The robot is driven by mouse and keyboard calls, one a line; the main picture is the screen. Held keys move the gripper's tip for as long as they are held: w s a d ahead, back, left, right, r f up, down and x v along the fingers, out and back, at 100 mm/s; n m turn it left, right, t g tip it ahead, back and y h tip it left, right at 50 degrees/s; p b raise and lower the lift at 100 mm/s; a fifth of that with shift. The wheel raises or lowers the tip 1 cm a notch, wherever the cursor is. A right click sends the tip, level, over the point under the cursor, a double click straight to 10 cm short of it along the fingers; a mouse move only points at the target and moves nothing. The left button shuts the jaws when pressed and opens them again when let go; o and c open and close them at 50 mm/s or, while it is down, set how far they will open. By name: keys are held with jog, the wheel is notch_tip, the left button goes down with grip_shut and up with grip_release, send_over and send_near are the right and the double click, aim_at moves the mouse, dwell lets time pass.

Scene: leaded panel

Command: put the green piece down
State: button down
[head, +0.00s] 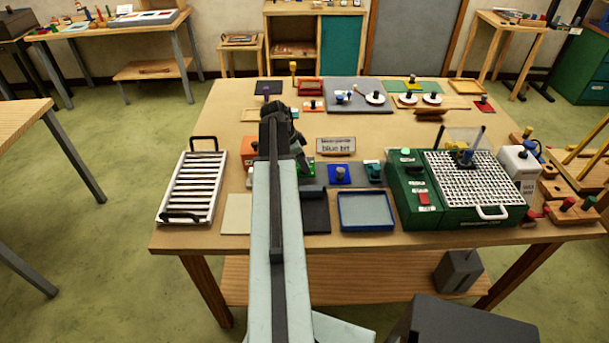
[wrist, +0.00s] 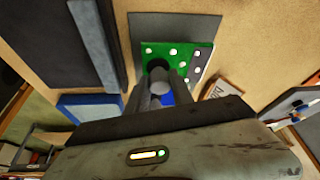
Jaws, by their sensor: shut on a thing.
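My gripper (head: 283,140) is in the middle of the table, low over or at its top. In the wrist view the gripper (wrist: 161,80) is shut, with a dark rounded knob between or just beyond its fingertips. The green piece (wrist: 185,52) shows right at the fingertips as a flat green square with white dots, beside a dark strip with more dots. A blue patch shows behind the fingers. The arm hides most of the green piece in the head view, and I cannot tell whether its underside touches anything.
A lettered sign (head: 336,146) stands right of my gripper. A blue piece (head: 340,175) and a blue tray (head: 366,211) lie nearer. A green machine with a white grid (head: 478,180) is at right, a slatted white rack (head: 190,187) at left. Bare table shows near the rack.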

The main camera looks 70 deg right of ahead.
jog(key=shift+f+b, duration=1.6)
jog(key=shift+f, duration=0.35)
jog(key=c, duration=1.1)
grip_release()
jog(key=shift+r, duration=0.1)
jog(key=shift+r, duration=0.1)
jog(key=p+v, duration=1.1)
jog(key=v, duration=0.1)
jog(key=shift+p, duration=0.35)
